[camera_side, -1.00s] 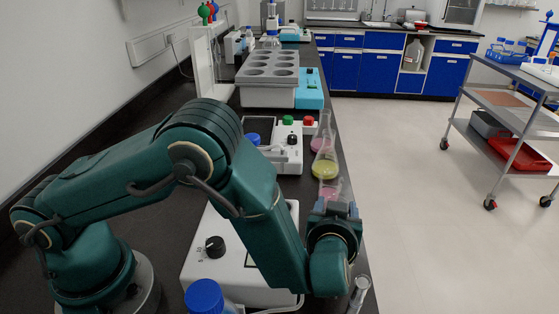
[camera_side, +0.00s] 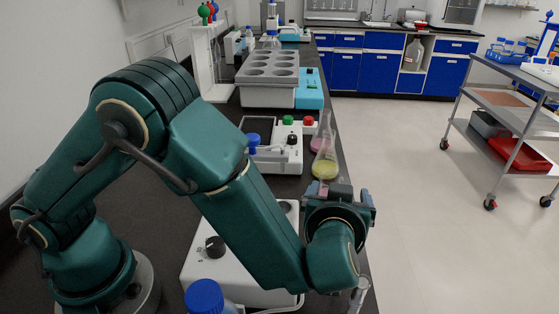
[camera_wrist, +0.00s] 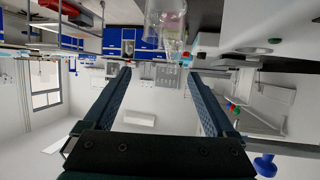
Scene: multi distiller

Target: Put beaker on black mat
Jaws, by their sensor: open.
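My gripper (camera_side: 344,189) is over the right edge of the bench in the side view. It is open and empty, its two fingers spread apart in the wrist view (camera_wrist: 160,74). A conical flask (camera_side: 325,168) with yellow liquid stands just beyond it. A bit of pink (camera_side: 322,190) shows behind the gripper, mostly hidden. In the wrist view, clear glassware (camera_wrist: 164,18) sits at the top edge, beyond the fingertips and apart from them. I cannot tell which vessel is the beaker.
A white device with coloured knobs (camera_side: 291,151) stands left of the flask. A white unit with a black knob (camera_side: 215,246) is under my arm. A blue-capped bottle (camera_side: 204,296) and a clear glass vessel (camera_side: 359,295) are at the front.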

